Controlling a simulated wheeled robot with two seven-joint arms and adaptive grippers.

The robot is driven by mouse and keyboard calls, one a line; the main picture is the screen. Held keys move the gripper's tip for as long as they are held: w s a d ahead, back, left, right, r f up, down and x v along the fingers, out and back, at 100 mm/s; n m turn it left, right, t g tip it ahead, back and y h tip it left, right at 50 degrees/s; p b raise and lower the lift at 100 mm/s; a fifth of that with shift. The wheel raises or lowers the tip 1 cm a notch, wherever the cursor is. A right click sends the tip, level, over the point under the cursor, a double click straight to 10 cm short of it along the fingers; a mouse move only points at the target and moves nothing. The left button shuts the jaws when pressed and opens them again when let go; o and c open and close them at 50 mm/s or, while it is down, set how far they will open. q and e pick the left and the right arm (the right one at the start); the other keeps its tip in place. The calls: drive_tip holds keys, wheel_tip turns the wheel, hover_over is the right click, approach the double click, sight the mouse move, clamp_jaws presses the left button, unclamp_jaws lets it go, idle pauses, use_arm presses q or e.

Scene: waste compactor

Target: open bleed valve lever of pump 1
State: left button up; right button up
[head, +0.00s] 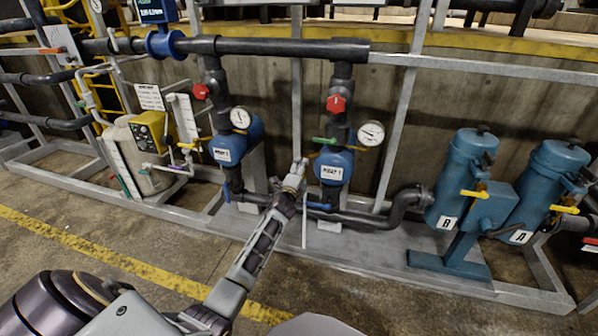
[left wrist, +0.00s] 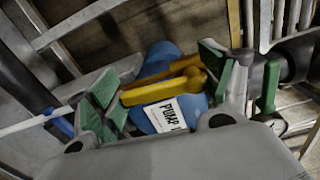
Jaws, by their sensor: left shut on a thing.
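The blue pump (head: 336,165) has a white label and stands below a red knob and a round gauge. In the left wrist view the blue pump (left wrist: 160,58) shows its "PUMP" label, with the number partly cut off. A yellow lever (left wrist: 168,90) lies in front of it, between the green-padded fingers of my left gripper (left wrist: 160,82). My left gripper (head: 299,170) is at the left side of this pump in the head view and is shut on the yellow lever; the exact finger contact is partly hidden. My right gripper is not in view.
A green lever (head: 324,140) sits just above the pump; it shows at right in the wrist view (left wrist: 270,86). A second blue pump (head: 226,150) stands left, blue-green filters (head: 465,175) right. A grey frame post (head: 297,80) rises behind my gripper. The floor in front is open.

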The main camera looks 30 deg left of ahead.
use_arm(q)
drive_tip(key=shift+d+f+n, duration=0.15)
drive_tip(key=shift+n, duration=0.45)
drive_tip(key=o, duration=1.4)
drive_tip(key=shift+o, duration=0.2)
drive_tip(key=v, duration=1.2)
idle(0.3)
